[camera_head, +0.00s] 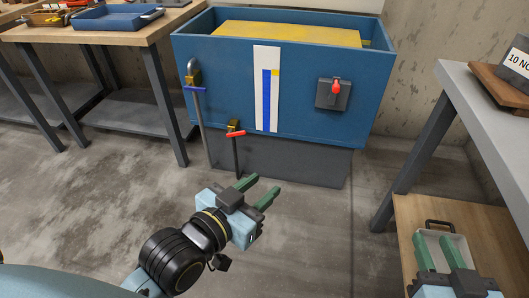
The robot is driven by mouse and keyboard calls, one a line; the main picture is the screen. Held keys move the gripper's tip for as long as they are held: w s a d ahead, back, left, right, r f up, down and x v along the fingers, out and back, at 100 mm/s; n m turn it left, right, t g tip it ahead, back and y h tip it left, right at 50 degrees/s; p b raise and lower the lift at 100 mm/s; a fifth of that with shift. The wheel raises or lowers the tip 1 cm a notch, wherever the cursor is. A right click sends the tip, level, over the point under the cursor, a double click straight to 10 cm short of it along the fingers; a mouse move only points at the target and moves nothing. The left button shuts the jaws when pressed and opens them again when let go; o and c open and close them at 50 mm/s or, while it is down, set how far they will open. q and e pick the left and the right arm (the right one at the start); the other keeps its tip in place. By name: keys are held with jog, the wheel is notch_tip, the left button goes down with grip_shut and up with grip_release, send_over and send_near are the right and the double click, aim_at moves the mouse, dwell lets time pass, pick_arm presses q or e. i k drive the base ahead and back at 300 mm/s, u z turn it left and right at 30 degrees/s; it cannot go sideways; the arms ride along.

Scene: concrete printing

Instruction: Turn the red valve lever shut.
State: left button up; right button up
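The red valve lever (236,134) sits on a small brass valve (233,125) at the lower front of the blue tank (220,70). The lever lies roughly level, across the dark upright pipe (236,155) below it. My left gripper (266,185) is open and empty, with its two green fingers apart. It shows below and to the right of the lever and does not touch it. My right gripper (434,238) is at the bottom right, far from the valve, with its green fingers apart.
A second valve with a blue lever (196,89) stands up and left on a grey pipe. A grey box (333,95) with a red knob is on the tank. A workbench (85,35) is at left, a grey table (480,100) at right. A pale case (462,243) lies near my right gripper.

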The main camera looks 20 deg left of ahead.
aim_at(230, 134)
jog(key=z, duration=0.35)
jog(key=k, duration=0.1)
jog(key=u, duration=1.3)
jog(key=i, duration=1.6)
jog(key=u, duration=0.55)
